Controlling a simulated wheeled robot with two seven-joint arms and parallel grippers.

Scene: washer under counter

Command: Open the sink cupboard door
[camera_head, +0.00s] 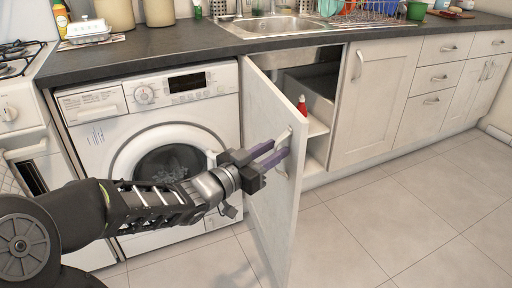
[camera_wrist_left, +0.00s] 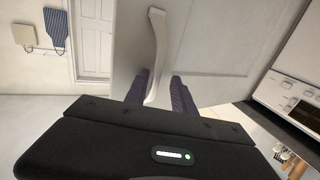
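The sink cupboard door (camera_head: 270,110) stands swung out from the cabinet below the sink, with the cupboard's inside showing to its right. Its pale bar handle (camera_head: 284,137) is on the door's front face near the free edge. My left gripper (camera_head: 275,153) is at this handle, its two purple fingers pointing at the door. In the left wrist view the handle (camera_wrist_left: 158,45) runs down between the fingers (camera_wrist_left: 160,92), close to the left finger, with a gap to the right one. The fingers are apart. My right gripper is not in view.
A white washing machine (camera_head: 150,130) stands left of the cupboard, behind my left arm. A red bottle (camera_head: 302,105) is inside the cupboard. The sink (camera_head: 275,25) is set in the dark counter (camera_head: 150,50). The tiled floor (camera_head: 400,215) right of the door is clear.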

